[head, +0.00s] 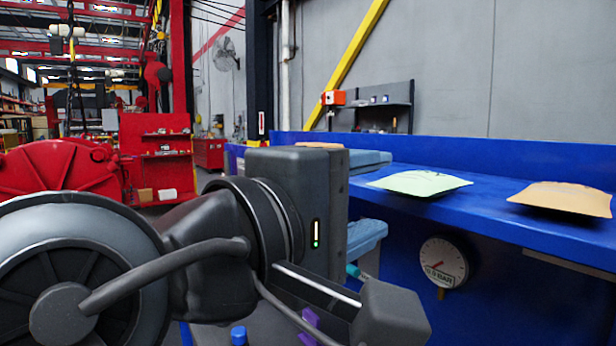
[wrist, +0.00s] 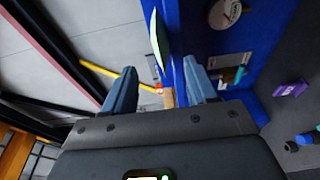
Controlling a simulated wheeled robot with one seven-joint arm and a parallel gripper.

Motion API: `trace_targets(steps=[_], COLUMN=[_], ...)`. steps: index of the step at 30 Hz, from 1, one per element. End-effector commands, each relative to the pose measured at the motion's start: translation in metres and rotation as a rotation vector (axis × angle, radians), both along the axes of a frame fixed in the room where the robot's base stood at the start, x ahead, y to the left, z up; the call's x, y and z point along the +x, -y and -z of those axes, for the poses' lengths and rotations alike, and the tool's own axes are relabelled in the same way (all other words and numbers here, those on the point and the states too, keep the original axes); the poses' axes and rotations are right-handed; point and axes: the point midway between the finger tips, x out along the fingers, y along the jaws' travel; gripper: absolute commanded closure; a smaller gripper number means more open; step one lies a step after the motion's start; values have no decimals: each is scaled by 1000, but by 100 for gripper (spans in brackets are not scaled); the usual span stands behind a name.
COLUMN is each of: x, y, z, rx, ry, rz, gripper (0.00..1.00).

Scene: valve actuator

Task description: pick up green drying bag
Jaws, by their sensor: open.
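The pale green drying bag (head: 420,183) lies flat on the blue bench (head: 490,220), near its front edge. In the wrist view the bag (wrist: 158,38) shows nearly edge-on, ahead of the space between my fingers. My gripper (head: 380,192) is open and empty, with its blue-grey fingers pointing right toward the bag in the head view. One finger is above the other there. Both fingers also show in the wrist view (wrist: 158,70), spread apart. The fingers look short of the bag; the exact gap cannot be told.
An orange bag (head: 563,198) lies on the bench to the right of the green one. A round pressure gauge (head: 442,262) sits on the bench's front face below. A purple object (wrist: 290,88) and dark bottles lie lower right in the wrist view. A raised blue ledge backs the bench.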

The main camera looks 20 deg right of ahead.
Motion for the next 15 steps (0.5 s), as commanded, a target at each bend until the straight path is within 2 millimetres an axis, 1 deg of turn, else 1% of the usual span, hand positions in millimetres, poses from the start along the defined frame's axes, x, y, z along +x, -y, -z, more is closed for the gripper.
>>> trace_targets(steps=[6,9,12,15], x=[8,14,17,17], y=[29,41,47,48], z=[1,1,1,2], rx=[0,-1,-1,-1], ry=[-1,-1,0,0], rz=[4,3,1,0], gripper=[43,43,43,43])
